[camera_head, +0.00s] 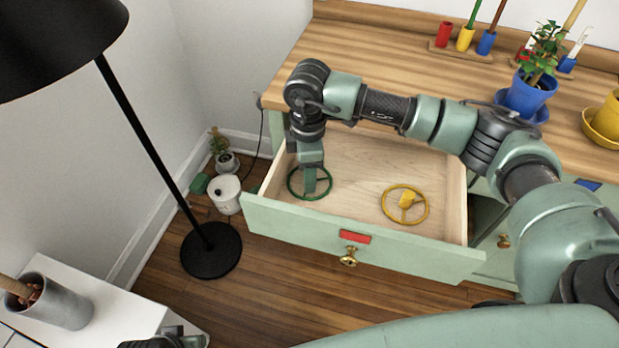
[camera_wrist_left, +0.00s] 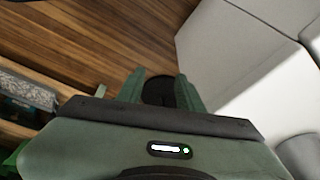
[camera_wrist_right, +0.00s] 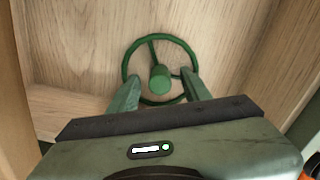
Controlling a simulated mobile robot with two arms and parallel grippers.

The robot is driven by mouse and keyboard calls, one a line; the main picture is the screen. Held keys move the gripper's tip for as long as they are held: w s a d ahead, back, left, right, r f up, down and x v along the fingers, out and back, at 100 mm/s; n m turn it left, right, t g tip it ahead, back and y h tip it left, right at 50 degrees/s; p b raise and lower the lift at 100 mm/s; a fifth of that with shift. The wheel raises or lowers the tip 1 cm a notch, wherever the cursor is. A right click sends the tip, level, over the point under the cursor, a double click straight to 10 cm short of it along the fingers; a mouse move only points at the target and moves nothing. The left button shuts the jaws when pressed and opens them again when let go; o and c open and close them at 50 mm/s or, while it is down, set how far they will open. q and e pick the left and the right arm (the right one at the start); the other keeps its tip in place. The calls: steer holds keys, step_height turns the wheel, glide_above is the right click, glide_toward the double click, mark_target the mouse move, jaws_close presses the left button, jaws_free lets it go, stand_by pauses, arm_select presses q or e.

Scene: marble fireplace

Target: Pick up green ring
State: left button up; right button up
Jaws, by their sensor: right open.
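The green ring (camera_head: 329,187), a wheel with spokes and a central knob, lies at the left end of the open drawer (camera_head: 352,157). My right gripper (camera_head: 310,188) points down over it inside the drawer. In the right wrist view, the green ring (camera_wrist_right: 160,79) shows ahead of my right gripper (camera_wrist_right: 160,92). Its open fingers stand to either side of the knob, overlapping the near rim in view; whether they touch it is unclear. My left gripper (camera_wrist_left: 160,90) is open and empty, away over the floor, with only part of that arm at the head view's bottom edge.
A similar yellow ring (camera_head: 425,211) lies to the right in the drawer. The drawer walls stand close around my right gripper. The wooden worktop (camera_head: 340,50) behind carries potted plants and coloured holders. A black floor lamp (camera_head: 211,250) and white pot (camera_head: 226,195) stand left.

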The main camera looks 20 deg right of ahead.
jaws_close()
steer(key=shift+r, duration=0.15)
